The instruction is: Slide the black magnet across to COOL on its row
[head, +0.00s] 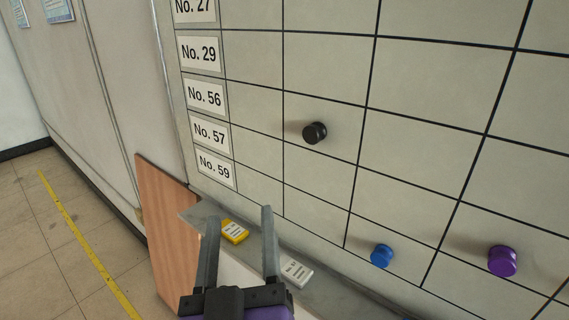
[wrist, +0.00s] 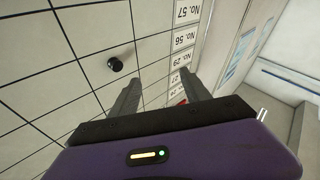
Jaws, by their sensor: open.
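The black magnet (head: 315,132) is a round knob on the whiteboard grid (head: 325,60). It sits in the No. 56 row, in the second cell right of the labels, near that cell's lower line. It also shows in the wrist view (wrist: 116,64), left of my fingers. My gripper (head: 240,211) is open and empty, below and left of the magnet and apart from it. Its two fingers also show in the wrist view (wrist: 158,78). No COOL heading is in view.
A blue magnet (head: 381,256) and a purple magnet (head: 502,261) sit lower right on the board. A ledge (head: 335,290) below holds a yellow tag block (head: 234,231) and a white one (head: 296,272). A wooden panel (head: 166,215) stands left. Cells right of the black magnet look clear.

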